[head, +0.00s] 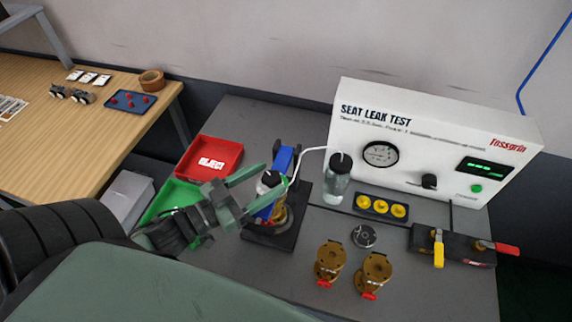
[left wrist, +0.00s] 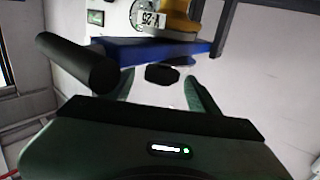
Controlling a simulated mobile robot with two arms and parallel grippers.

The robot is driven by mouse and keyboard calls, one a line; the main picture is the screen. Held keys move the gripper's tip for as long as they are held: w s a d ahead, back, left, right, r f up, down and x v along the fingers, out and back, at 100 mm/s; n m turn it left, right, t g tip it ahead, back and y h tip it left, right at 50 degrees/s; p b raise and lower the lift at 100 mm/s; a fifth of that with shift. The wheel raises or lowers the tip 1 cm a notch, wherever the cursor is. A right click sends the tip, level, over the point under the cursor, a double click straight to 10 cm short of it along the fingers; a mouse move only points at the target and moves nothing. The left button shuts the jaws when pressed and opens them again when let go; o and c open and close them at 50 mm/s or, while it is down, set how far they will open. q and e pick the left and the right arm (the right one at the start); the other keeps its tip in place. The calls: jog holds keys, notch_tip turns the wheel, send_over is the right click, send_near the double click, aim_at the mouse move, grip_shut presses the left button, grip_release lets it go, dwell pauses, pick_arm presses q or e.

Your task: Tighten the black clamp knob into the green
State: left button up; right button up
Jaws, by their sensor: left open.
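The clamp fixture stands on a black base (head: 272,238) on the grey bench, with a blue frame (head: 284,158) and a brass-yellow part held low in it. My left gripper (head: 276,174) has its green fingers spread and reaches to the fixture from the left. A small black knob (left wrist: 162,74) shows between the left fingertips (left wrist: 161,82) in the left wrist view, in front of the blue bar (left wrist: 150,50). I cannot tell whether the fingers touch it. No green mark on the clamp is readable. My right gripper is out of view.
A clear bottle (head: 337,180) with a white tube stands just right of the fixture. A yellow-part tray (head: 357,206), brass valves (head: 328,262) and the leak tester (head: 430,150) lie further right. A red reject bin (head: 209,156) and a green bin (head: 172,198) are left.

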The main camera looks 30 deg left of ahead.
aim_at(278, 172)
pick_arm(q)
jog(key=p+x, duration=0.1)
jog(key=x, duration=0.3)
jog(key=shift+r, duration=0.1)
jog(key=shift+w+d, duration=0.1)
jog(key=shift+w, duration=0.2)
jog(key=shift+w+d, duration=0.1)
jog(key=shift+w, duration=0.1)
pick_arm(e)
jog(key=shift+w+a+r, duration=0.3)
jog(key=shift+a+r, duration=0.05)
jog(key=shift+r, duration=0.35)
pick_arm(q)
jog(key=c, duration=1.3)
grip_shut()
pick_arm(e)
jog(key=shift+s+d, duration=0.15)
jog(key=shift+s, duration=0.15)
